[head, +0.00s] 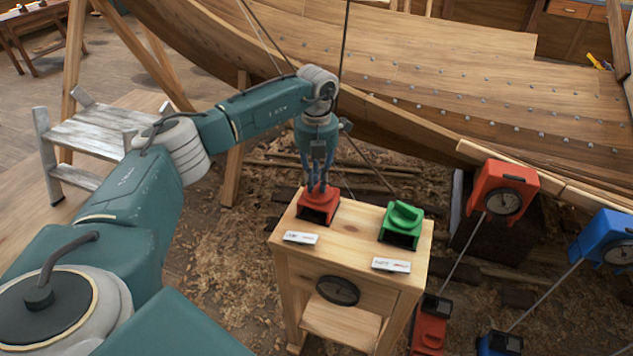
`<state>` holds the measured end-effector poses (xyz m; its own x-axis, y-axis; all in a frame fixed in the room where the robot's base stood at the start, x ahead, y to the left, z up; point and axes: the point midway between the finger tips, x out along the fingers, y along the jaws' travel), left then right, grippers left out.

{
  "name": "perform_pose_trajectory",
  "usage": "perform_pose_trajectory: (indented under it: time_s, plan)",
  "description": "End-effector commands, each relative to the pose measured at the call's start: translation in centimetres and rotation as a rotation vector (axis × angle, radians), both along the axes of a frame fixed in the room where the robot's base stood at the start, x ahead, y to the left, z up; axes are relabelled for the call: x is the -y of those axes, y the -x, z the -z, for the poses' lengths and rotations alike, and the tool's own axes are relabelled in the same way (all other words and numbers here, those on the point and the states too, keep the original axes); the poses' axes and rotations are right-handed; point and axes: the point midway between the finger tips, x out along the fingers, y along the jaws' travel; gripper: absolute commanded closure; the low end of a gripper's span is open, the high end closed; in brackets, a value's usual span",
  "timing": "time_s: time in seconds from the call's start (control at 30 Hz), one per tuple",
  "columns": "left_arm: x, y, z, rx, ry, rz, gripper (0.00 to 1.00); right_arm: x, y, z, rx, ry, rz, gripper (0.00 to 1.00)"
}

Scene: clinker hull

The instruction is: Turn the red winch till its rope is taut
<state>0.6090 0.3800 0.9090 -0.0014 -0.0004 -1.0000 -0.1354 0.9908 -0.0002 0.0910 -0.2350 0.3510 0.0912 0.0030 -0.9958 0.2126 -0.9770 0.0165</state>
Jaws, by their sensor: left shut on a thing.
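The red winch (317,210) sits at the back left of a small wooden stand (350,233). My left gripper (317,186) points straight down onto the winch from above and is shut on its top part, which the fingers mostly hide. A green winch (401,223) with a raised green handle sits to the right on the same stand. Thin dark lines run down from the hull behind my arm, one towards the green winch. I cannot tell which is the red winch's rope, or how taut it is. My right gripper is out of view.
White labels lie before the winches. A dark round dial (338,290) is on the stand's front. A red gauge box (503,190) and a blue one (602,238) stand right, with lines running down from them. The planked hull (450,75) fills the back; steps (95,135) stand left.

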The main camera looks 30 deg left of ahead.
Motion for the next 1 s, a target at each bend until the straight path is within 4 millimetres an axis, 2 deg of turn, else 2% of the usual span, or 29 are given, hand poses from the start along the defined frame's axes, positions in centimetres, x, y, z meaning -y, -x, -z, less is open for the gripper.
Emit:
perform_pose_trajectory:
  time_s: [0.53,0.57,0.63,1.0]
  plan:
    - [-0.08,-0.13,-0.16,0.004,-0.001,0.022,1.0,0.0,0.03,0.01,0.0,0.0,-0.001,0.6]
    - [-0.08,-0.13,-0.16,0.004,-0.001,0.022,0.78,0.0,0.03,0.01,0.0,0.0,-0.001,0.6]
    - [-0.08,-0.11,-0.14,0.004,-0.001,0.022,0.65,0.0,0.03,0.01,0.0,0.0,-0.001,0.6]
    - [-0.02,-0.1,-0.51,0.003,0.0,0.022,0.65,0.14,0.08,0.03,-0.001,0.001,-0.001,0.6]
